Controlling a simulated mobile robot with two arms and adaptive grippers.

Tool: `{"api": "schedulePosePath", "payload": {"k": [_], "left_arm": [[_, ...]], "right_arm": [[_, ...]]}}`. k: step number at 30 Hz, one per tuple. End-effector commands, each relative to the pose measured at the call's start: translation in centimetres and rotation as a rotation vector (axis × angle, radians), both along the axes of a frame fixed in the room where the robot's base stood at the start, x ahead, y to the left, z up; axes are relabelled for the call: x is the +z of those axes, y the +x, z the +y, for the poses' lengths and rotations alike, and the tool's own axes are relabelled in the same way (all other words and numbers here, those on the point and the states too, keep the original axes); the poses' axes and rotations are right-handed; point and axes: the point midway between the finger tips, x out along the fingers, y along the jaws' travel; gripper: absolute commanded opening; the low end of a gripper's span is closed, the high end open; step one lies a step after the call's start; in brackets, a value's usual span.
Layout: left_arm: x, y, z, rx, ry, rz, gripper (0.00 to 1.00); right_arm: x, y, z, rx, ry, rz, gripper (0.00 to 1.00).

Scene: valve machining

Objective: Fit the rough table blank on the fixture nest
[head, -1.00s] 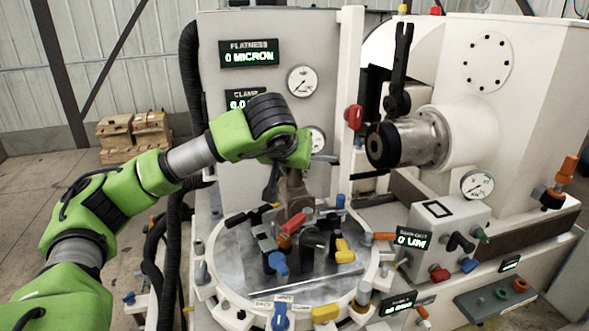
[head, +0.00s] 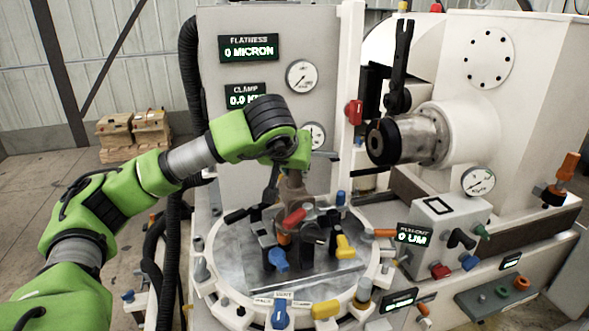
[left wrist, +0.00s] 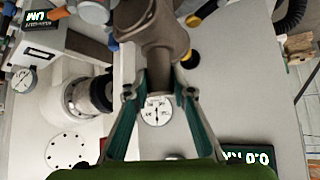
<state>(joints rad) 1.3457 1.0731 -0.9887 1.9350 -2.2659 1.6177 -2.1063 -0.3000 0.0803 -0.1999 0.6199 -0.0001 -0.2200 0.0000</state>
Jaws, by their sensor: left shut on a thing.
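My left gripper (left wrist: 157,85) has its fingers closed around the lower neck of a grey-brown rough valve blank (left wrist: 155,30) in the left wrist view. In the head view the blank (head: 293,187) hangs below my left gripper (head: 287,163), over the middle of the round table. The fixture nest (head: 310,234) stands there among clamps with red, yellow, blue and black handles. The blank's lower end is partly hidden behind the red handle (head: 294,218), so I cannot tell whether it touches the nest. My right gripper is not in view.
The round metal table (head: 235,268) carries several coloured clamps and knobs around its rim. A spindle (head: 405,141) and a black upright arm (head: 401,65) stand to the right. A control box (head: 440,235) is at the right front. A gauge panel (head: 225,130) stands behind.

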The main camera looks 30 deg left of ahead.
Motion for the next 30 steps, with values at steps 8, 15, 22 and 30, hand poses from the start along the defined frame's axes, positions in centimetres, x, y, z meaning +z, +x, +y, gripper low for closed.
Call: {"api": "schedulePosePath", "payload": {"k": [8, 15, 22, 30], "left_arm": [[-0.2, 0.1, 0.0, 0.0, 0.0, -0.012, 0.0], [-0.4, 0.1, 0.0, 0.0, -0.001, -0.01, 0.42], [-0.6, 0.0, 0.0, 0.0, 0.0, -0.004, 0.42], [0.4, -1.1, -0.5, -0.001, 0.0, -0.001, 0.42]], "right_arm": [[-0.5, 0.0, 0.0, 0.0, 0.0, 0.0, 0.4], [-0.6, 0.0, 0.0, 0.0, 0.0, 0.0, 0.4], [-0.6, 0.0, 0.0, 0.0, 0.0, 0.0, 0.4], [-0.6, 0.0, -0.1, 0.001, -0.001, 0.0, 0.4]]}}
